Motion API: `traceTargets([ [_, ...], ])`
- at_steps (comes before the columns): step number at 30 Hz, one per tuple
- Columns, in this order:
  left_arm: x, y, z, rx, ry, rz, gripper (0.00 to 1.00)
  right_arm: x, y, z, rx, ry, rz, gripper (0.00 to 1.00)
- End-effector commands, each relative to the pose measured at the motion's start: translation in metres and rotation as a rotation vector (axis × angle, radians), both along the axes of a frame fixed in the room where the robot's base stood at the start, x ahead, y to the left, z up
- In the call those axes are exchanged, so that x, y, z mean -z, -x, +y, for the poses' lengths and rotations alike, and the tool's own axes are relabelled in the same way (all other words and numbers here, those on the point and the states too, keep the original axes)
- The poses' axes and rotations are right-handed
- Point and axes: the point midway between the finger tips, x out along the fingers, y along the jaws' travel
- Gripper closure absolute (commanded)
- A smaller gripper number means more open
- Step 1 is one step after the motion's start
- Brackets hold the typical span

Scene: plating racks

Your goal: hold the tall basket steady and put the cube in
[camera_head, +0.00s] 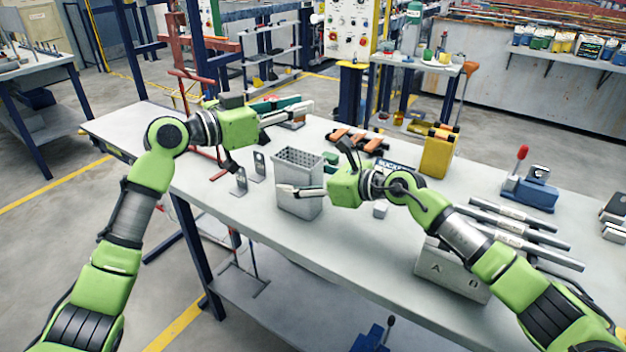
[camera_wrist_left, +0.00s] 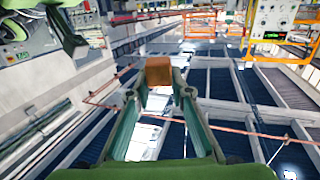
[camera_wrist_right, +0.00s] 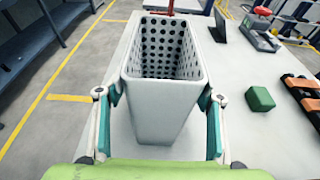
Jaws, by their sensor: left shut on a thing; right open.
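The tall grey basket (camera_head: 312,206) stands upright on the table, with a perforated far wall and an open top. In the right wrist view the basket (camera_wrist_right: 165,104) looks empty inside, though its floor is hidden. My right gripper (camera_wrist_right: 160,95) is open, with one finger on each side of the basket close to its walls; I cannot tell whether they touch. My left gripper (camera_head: 306,105) is above the table, beyond the basket. In the left wrist view it is shut on a brown-orange cube (camera_wrist_left: 158,70) at its fingertips. The cube is not clear in the head view.
A green block (camera_wrist_right: 259,98) lies right of the basket. Metal brackets (camera_head: 239,181) stand to its left. A small grey cube (camera_head: 380,210), a yellow container (camera_head: 437,156) and a grey box (camera_head: 450,272) are further right. The table's front edge is close to the basket.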

Motion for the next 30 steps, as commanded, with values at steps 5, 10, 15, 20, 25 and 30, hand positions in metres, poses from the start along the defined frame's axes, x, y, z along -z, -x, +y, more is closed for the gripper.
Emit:
traceTargets([
  [5, -0.0015, 0.0001, 0.0, 0.0, 0.002, -0.003, 1.0, 0.0012, -0.003, 0.0037, 0.001, 0.0, 0.0, 0.39],
  [10, -0.0014, 0.0001, 0.0, 0.0, 0.002, -0.003, 1.0, 0.0011, -0.0029, 0.0037, 0.0, 0.0, 0.0, 0.39],
  [15, -0.0015, 0.0001, 0.0, 0.0, 0.002, -0.003, 1.0, 0.0011, -0.0027, 0.0036, 0.0, 0.0, 0.0, 0.78],
  [20, -0.0015, 0.0001, 0.0, 0.0, 0.002, -0.003, 1.0, 0.0012, -0.0027, 0.0035, 0.0, 0.0, 0.0, 0.85],
  [25, -0.0014, 0.0001, 0.0, 0.0, 0.002, -0.003, 1.0, 0.0013, -0.0026, 0.0036, 0.0, -0.001, 0.001, 0.85],
  [30, -0.0014, 0.0001, 0.0, 0.0, 0.002, -0.003, 1.0, 0.0014, -0.0026, 0.0036, 0.0, -0.001, 0.001, 0.85],
])
